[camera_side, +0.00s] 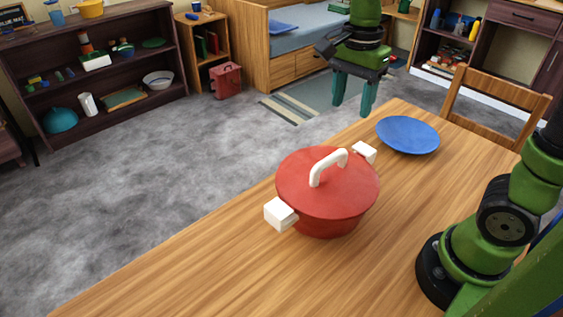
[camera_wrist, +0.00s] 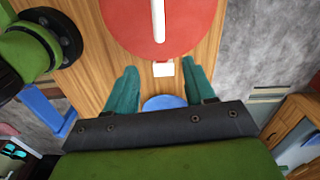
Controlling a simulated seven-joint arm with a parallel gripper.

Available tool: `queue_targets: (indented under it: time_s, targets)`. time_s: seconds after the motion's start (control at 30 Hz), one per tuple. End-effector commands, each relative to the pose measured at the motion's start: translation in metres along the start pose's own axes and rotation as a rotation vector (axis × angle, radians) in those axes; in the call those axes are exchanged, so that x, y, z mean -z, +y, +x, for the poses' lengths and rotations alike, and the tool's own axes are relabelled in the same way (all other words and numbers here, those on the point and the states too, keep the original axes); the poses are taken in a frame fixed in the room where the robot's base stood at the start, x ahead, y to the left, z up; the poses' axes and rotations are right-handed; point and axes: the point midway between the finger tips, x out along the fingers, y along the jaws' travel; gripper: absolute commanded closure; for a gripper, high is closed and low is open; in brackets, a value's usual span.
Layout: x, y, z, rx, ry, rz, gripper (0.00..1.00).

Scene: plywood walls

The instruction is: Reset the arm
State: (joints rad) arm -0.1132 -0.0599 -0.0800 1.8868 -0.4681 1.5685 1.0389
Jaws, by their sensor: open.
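My gripper (camera_side: 354,96) is open and empty in the side view, pointing down, high at the far end of the wooden table. Its two teal fingers also show apart in the wrist view (camera_wrist: 156,88). A red pot (camera_side: 318,190) with a red lid and a white arched handle (camera_side: 327,165) stands on the table, with a white side grip at each end. The lid shows at the top of the wrist view (camera_wrist: 185,30). A blue plate (camera_side: 408,134) lies on the table beyond the pot. In the wrist view the plate (camera_wrist: 163,103) is partly hidden by my gripper.
The wooden table (camera_side: 190,270) is clear in front of the pot. A wooden chair (camera_side: 495,98) stands at its far right side. Dark shelves (camera_side: 100,75) with several items, a bed (camera_side: 310,35) and a red box (camera_side: 226,80) stand farther back on the grey floor.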

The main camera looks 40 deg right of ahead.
Motion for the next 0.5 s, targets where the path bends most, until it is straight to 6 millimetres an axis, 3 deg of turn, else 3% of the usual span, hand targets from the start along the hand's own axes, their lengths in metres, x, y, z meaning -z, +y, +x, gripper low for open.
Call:
queue_targets:
  time_s: [0.1, 0.23, 0.37, 0.5]
  targets:
    - [0.000, 0.000, -0.022, 0.002, 0.001, 0.001, 0.46]
    - [0.000, 0.000, -0.036, 0.001, 0.001, 0.000, 0.46]
    - [0.001, -0.001, -0.043, 0.006, 0.004, -0.033, 0.46]
    - [-0.001, -0.006, -0.031, 0.050, 0.007, -0.236, 0.46]
